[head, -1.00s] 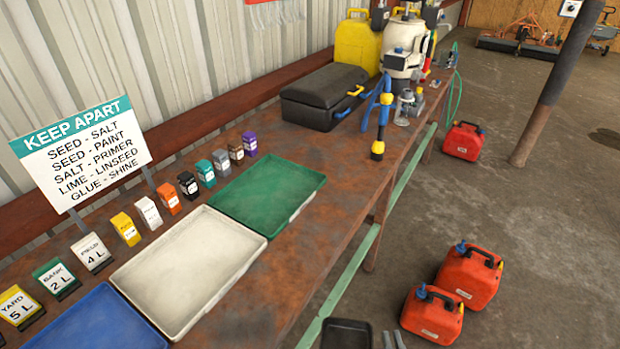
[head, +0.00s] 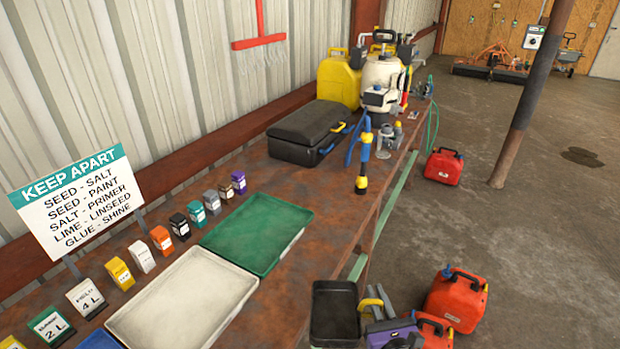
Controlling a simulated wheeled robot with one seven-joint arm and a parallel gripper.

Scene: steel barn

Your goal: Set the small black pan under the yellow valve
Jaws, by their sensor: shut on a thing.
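The small black pan (head: 334,314) is a dark rectangular tray at the bottom of the head view, level and off the bench's front edge. My gripper (head: 377,308) is at its right side, shut on it; the exact contact is partly hidden, with a yellow loop-shaped piece at that spot. A blue and yellow upright fitting (head: 362,160) with a yellow and black lower end stands at the bench's front edge, beyond the pan. It is the likeliest yellow valve, but I cannot tell for sure. The pan is nearer to me than this fitting, not below it.
The rusty bench (head: 325,235) carries a green tray (head: 257,228), a white tray (head: 182,300), small boxes, a black case (head: 308,132), a yellow jug (head: 339,80) and a white tank (head: 384,75). Red cans (head: 455,300) stand on the floor at right.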

